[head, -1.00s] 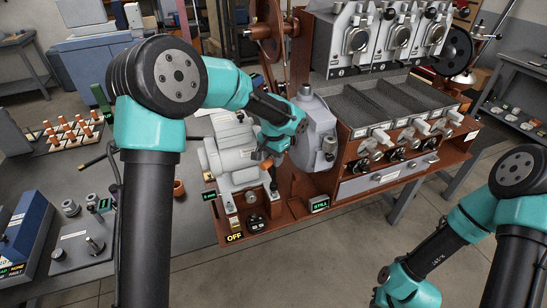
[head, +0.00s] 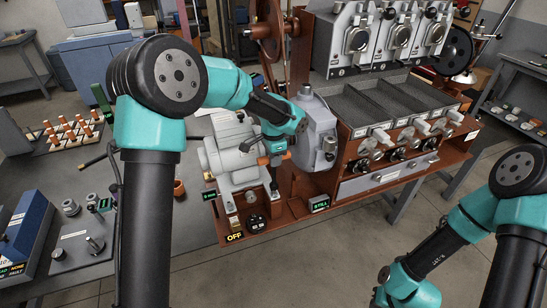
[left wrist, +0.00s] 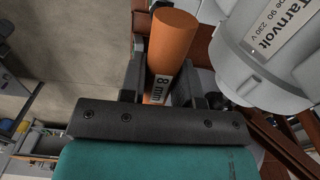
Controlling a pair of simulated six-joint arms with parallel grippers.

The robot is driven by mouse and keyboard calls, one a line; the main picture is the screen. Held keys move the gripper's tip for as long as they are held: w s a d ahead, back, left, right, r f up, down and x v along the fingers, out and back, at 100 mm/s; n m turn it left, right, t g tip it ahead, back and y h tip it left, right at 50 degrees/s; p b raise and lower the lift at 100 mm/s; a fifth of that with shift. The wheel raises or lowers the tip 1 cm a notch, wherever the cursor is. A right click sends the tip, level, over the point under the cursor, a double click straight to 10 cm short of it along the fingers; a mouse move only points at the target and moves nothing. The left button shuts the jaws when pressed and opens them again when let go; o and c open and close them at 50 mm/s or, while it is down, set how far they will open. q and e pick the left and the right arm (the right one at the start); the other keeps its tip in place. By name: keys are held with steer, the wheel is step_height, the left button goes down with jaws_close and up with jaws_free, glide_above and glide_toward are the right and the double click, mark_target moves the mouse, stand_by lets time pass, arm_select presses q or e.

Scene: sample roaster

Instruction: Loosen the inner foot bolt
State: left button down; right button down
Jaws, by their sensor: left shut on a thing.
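My left gripper (head: 271,150) is shut on the orange handle (head: 264,160) of a tool, beside the grey motor (head: 233,155). A dark shaft (head: 273,182) runs down from the handle toward the motor's foot. In the left wrist view the orange handle (left wrist: 172,45) sits between the two dark fingers and bears an "8 mm" label; the motor housing (left wrist: 270,50) is close to its right. The inner foot bolt and the tool's lower tip cannot be made out. My right arm shows at lower right, but its gripper fingers are out of frame.
The motor stands on a red-brown base with an "OFF" sign (head: 234,237) and a "STILL" display (head: 319,205). The roaster's grey housing (head: 320,135) is close on the right. An orange cup-like part (head: 179,187) stands on the bench to the left.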

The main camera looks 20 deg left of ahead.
arm_select(q)
steer(key=shift+f, duration=1.65)
stand_by(0.6)
steer(key=n, duration=1.6)
steer(key=shift+d, duration=0.1)
steer(key=n, duration=0.8)
steer(key=shift+n, duration=0.3)
steer(key=n, duration=0.4)
steer(key=shift+m, duration=0.5)
